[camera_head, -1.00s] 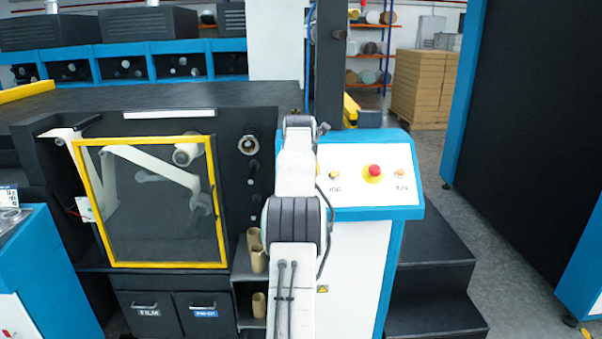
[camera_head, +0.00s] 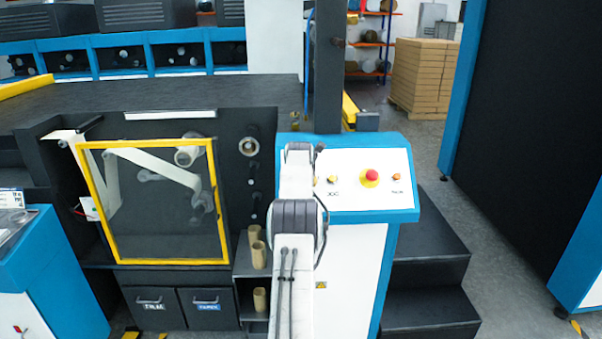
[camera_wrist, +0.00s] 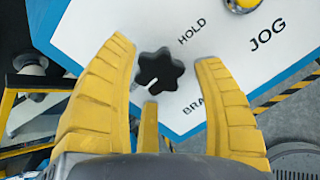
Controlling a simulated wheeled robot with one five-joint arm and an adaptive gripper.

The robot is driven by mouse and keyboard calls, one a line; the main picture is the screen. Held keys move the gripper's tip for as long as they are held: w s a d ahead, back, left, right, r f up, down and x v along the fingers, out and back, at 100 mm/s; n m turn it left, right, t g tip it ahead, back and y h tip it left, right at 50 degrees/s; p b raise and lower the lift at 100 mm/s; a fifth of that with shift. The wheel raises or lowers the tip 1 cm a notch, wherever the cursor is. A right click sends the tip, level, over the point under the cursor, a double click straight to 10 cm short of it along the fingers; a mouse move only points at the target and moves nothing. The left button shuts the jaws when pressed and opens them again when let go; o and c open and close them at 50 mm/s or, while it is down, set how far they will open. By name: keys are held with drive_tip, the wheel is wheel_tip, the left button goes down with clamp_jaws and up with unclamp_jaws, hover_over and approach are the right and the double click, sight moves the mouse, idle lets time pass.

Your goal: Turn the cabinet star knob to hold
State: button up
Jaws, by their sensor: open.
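The black star knob (camera_wrist: 160,70) shows in the wrist view on the white cabinet panel (camera_wrist: 95,28). A small white mark on the knob lies on its lower side, away from the HOLD label (camera_wrist: 192,31). A partly hidden label starting "BRA" (camera_wrist: 194,104) is below right of the knob. My gripper (camera_wrist: 166,52) is open, its yellow fingers on both sides of the knob and a third below it. Contact with the knob cannot be told. In the head view my arm covers the knob and gripper.
In the head view the panel also has a red stop button (camera_head: 370,176). A yellow-framed window (camera_head: 217,200) is left of my arm, and black steps (camera_head: 437,240) stand right.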

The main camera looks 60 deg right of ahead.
drive_tip(key=shift+d+f, duration=0.1)
drive_tip(key=shift+c, duration=0.2)
drive_tip(key=shift+f, duration=0.15)
drive_tip(key=c, duration=1.1)
